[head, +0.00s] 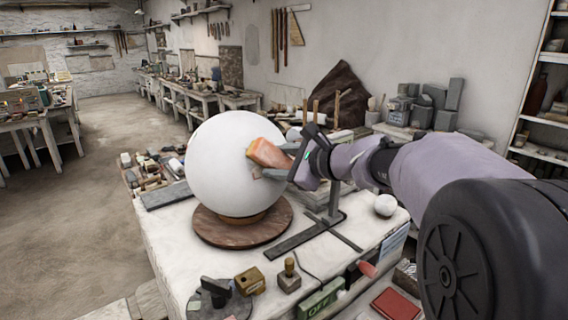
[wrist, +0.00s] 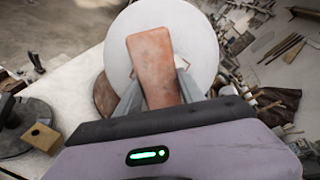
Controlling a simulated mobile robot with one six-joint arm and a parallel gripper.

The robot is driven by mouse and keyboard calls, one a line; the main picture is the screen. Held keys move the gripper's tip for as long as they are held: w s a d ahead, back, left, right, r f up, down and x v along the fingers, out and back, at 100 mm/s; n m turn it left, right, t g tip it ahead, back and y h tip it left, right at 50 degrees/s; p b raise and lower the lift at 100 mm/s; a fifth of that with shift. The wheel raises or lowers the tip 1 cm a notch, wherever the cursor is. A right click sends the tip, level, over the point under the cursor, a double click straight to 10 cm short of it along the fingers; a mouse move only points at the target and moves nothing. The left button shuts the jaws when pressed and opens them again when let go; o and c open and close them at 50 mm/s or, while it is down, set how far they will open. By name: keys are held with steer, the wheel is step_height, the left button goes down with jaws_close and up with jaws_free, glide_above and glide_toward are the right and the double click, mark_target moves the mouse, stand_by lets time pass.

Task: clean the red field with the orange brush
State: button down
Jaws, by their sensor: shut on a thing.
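A large white plaster sphere (head: 215,175) rests on a round brown wooden base (head: 225,232) on the white worktable. My gripper (head: 278,160) is at the sphere's right side, shut on the orange brush (head: 267,153). The brush head lies in front of the sphere in the head view; I cannot tell whether it touches. In the wrist view, the brush (wrist: 150,60) stands between the two grey fingers, with the sphere (wrist: 190,35) behind it. I make out no clear red field on the visible part of the sphere; the brush and fingers hide some of its surface.
A small white ball (head: 385,205) and a dark metal stand (head: 305,235) are on the table at right. A wooden block (head: 250,281), a stamp-like tool (head: 289,277) and a dark round turntable (head: 220,303) are near the front. Tools crowd the left edge.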

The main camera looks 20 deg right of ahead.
mark_target(288, 167)
steer(key=shift+a+r, duration=0.25)
steer(key=shift+a, duration=0.05)
steer(key=shift+d+f, duration=0.1)
steer(key=shift+w+d+f+b, duration=0.15)
steer(key=shift+d+f+b, duration=0.55)
steer(key=shift+d+f, duration=0.1)
steer(key=shift+w+d+f+b, duration=0.15)
steer(key=shift+d+f+b, duration=0.55)
steer(key=shift+d, duration=0.1)
steer(key=shift+s+a+r+p, duration=0.2)
steer(key=shift+s+r+p, duration=0.1)
steer(key=shift+r, duration=0.15)
steer(key=shift+s+a+r, duration=0.35)
steer(key=shift+s+r, duration=0.2)
steer(key=shift+r, duration=0.1)
steer(key=shift+w+a+f, duration=0.1)
steer(key=shift+f, duration=0.05)
steer(key=a+h, duration=0.1)
steer(key=s+a+m+h+b, duration=0.1)
steer(key=a+t+b, duration=0.1)
steer(key=shift+s+a+h, duration=0.25)
steer(key=shift+a+h, duration=0.15)
steer(key=shift+w+d+m, duration=0.1)
steer(key=shift+m, duration=0.2)
